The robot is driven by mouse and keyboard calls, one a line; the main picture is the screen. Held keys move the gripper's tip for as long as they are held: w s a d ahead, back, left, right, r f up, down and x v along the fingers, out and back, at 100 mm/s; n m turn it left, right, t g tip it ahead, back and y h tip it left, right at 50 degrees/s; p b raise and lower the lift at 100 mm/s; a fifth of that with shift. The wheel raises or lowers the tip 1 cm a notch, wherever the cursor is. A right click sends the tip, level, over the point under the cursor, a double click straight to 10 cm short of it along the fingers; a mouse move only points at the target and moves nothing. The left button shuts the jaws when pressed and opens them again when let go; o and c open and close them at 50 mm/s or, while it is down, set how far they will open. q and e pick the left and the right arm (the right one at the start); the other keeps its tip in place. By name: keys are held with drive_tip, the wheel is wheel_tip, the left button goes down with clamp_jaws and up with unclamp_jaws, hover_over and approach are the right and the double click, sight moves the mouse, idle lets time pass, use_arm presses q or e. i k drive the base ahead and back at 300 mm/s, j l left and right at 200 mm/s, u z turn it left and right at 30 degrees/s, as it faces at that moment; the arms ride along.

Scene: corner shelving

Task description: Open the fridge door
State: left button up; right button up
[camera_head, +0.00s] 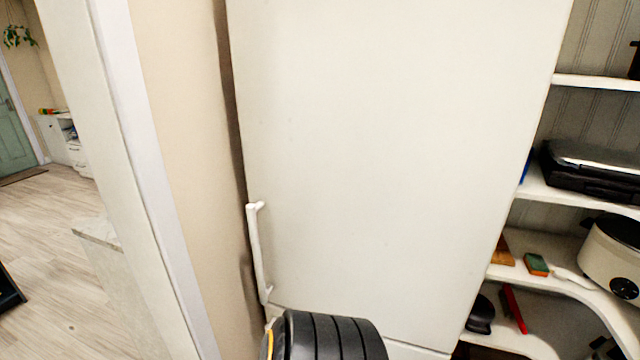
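The fridge door (380,150) is a tall off-white panel filling the middle of the head view, and it looks shut. Its white vertical handle (258,252) is on the door's lower left side. A lower door edge runs along the bottom, partly hidden by a black ribbed part of my own arm at the bottom centre. Neither of my grippers shows in the view. Nothing is seen touching the handle.
A beige wall (185,150) with white trim stands close to the fridge's left side, near the handle. Corner shelves (590,82) on the right hold a black appliance (590,170), a white cooker (612,255) and small items. Open wooden floor (50,235) lies at left.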

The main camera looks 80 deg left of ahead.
sight(386, 145)
drive_tip(key=u, duration=2.45)
